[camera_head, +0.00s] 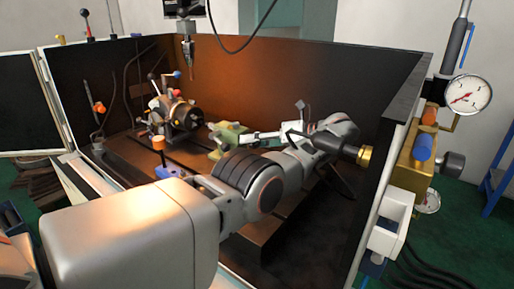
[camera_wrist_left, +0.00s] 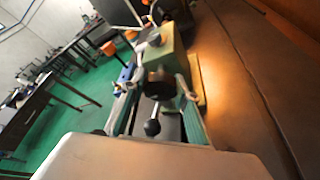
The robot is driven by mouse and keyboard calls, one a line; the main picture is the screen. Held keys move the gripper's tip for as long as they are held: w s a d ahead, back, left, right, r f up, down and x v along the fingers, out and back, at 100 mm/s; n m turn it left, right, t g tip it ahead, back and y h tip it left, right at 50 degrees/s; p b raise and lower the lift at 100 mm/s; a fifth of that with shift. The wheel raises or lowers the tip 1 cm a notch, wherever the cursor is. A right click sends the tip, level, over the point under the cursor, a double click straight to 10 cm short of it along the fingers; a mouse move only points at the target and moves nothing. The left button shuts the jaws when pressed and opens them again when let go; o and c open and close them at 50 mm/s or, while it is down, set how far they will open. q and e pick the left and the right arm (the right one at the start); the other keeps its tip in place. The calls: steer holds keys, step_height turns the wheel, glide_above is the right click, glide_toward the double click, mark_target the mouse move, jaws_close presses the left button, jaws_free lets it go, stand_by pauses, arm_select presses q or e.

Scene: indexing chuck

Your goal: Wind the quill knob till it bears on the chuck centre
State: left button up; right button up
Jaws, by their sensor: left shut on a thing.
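The green tailstock (camera_head: 226,139) stands on the machine table, facing the dark chuck (camera_head: 184,113) with its brass-coloured ring. My left gripper (camera_head: 250,137) reaches in from the right at the tailstock's rear end. In the left wrist view, its fingers (camera_wrist_left: 158,92) are closed around the dark quill knob (camera_wrist_left: 159,86), behind the green tailstock body (camera_wrist_left: 166,52). A black ball-ended handle (camera_wrist_left: 152,127) sticks out between the fingers. The quill tip and its contact with the chuck centre cannot be made out. My right gripper is not in view.
Dark enclosure walls (camera_head: 300,75) surround the slotted table (camera_head: 130,150). A spindle tool (camera_head: 189,55) hangs above. An orange-topped post (camera_head: 158,143) stands left of the tailstock. A dial gauge (camera_head: 466,94) is outside at the right.

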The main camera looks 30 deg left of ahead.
arm_select(q)
steer(key=shift+f+m+b, duration=0.4)
steer(key=shift+f, duration=0.35)
steer(key=shift+r+m+g+y+b, duration=0.1)
steer(key=shift+m+g+y+b, duration=0.3)
steer(key=shift+m+b, duration=0.3)
steer(key=m+g+y+b, duration=0.1)
steer(key=m+b, duration=0.1)
steer(key=m, duration=0.1)
steer(key=shift+r, duration=0.2)
steer(key=shift+r+m+g+y+b, duration=0.2)
steer(key=shift+m+y+b, duration=0.1)
steer(key=shift+m, duration=0.3)
steer(key=shift+r+m+g+y+b, duration=0.1)
steer(key=shift+m+g+y+b, duration=0.15)
steer(key=shift+m, duration=0.35)
steer(key=shift+r+m+y, duration=0.1)
steer(key=shift+m+y, duration=0.15)
steer(key=shift+m, duration=0.45)
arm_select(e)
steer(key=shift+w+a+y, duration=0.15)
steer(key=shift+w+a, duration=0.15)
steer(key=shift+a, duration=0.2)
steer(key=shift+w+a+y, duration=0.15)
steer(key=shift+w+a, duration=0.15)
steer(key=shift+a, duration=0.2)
arm_select(q)
steer(key=shift+m, duration=0.3)
steer(key=shift+m+y, duration=0.4)
steer(key=shift+m, duration=0.3)
